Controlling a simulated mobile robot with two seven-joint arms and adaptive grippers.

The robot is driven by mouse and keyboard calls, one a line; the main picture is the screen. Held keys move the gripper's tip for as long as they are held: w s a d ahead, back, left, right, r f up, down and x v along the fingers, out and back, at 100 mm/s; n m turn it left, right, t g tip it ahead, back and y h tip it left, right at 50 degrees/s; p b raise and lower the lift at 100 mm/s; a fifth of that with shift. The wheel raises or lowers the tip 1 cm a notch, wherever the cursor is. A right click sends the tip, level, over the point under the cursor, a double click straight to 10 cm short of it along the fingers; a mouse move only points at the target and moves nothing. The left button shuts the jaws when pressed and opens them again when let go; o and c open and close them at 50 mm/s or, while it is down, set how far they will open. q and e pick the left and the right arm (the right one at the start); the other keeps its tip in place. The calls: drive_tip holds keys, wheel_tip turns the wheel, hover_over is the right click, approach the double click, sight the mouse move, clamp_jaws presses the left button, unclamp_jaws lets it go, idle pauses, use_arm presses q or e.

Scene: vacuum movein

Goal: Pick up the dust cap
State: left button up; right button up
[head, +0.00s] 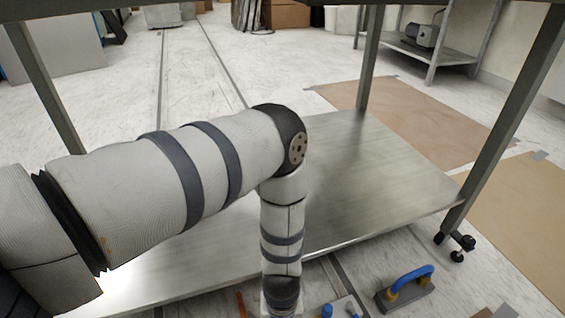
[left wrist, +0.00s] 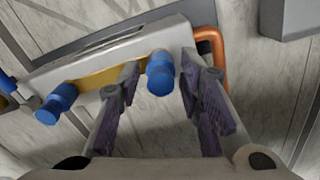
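Two blue dust caps show in the left wrist view, on a silver block with a gold-coloured front (left wrist: 95,75). One cap (left wrist: 160,78) lies between the fingertips of my left gripper (left wrist: 160,82), with visible gaps on both sides. The other cap (left wrist: 56,104) is to the left, outside the fingers. The left gripper is open and empty, with purple-grey finger pads. In the head view my left arm reaches down past the table's lower shelf, and its gripper is cut off at the bottom edge. A blue cap (head: 327,310) shows beside it. My right gripper is not in view.
A metal lower shelf (head: 345,190) lies beneath the arm. A block with a blue handle (head: 411,278) is on the floor at the right, near a caster (head: 458,243). An orange bar (left wrist: 215,52) stands close to the right finger. The shelf top looks clear.

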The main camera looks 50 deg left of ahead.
use_arm(q)
drive_tip(key=c, duration=0.3)
